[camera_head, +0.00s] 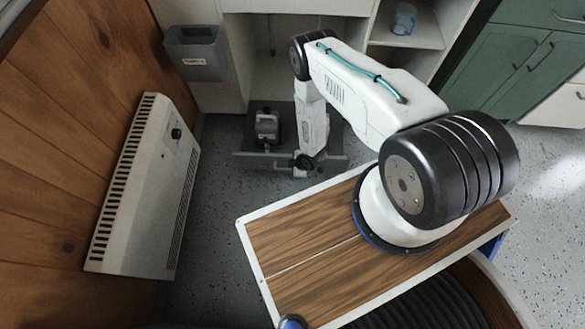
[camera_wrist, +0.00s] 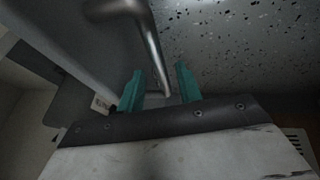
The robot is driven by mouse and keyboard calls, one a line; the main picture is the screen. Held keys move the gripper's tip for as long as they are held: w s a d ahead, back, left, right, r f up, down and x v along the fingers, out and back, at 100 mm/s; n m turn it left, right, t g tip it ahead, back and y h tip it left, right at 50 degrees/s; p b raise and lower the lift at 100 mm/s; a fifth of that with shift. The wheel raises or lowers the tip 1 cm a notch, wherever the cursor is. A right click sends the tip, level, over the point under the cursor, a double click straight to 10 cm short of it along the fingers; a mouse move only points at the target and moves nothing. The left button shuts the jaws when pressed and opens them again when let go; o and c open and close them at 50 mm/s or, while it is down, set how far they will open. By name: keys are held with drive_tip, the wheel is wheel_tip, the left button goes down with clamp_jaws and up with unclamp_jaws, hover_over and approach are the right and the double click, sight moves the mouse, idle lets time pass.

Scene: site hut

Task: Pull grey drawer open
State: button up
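The grey drawer (camera_head: 247,160) stands out from under the white cabinet in the head view, with its dark inside showing. A grey object (camera_head: 266,128) sits in its left part. My gripper (camera_head: 307,163) is at the drawer's front, right of its middle; its fingers are too small to make out there. In the wrist view the drawer's grey front (camera_wrist: 75,35) fills the upper left. Its curved metal handle (camera_wrist: 146,40) runs down between the two teal fingers of my gripper (camera_wrist: 160,85). The fingers are apart, with a gap showing on both sides of the bar.
A white heater (camera_head: 145,190) stands along the wooden wall at the left. A grey bin (camera_head: 197,55) hangs beside the cabinet. Green cupboards (camera_head: 510,65) stand at the right. Speckled floor (camera_head: 215,190) is clear between the heater and my wood-topped base.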

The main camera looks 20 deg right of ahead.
drive_tip(key=v, duration=0.7)
drive_tip(key=shift+s+r, duration=0.2)
drive_tip(key=shift+r, duration=0.15)
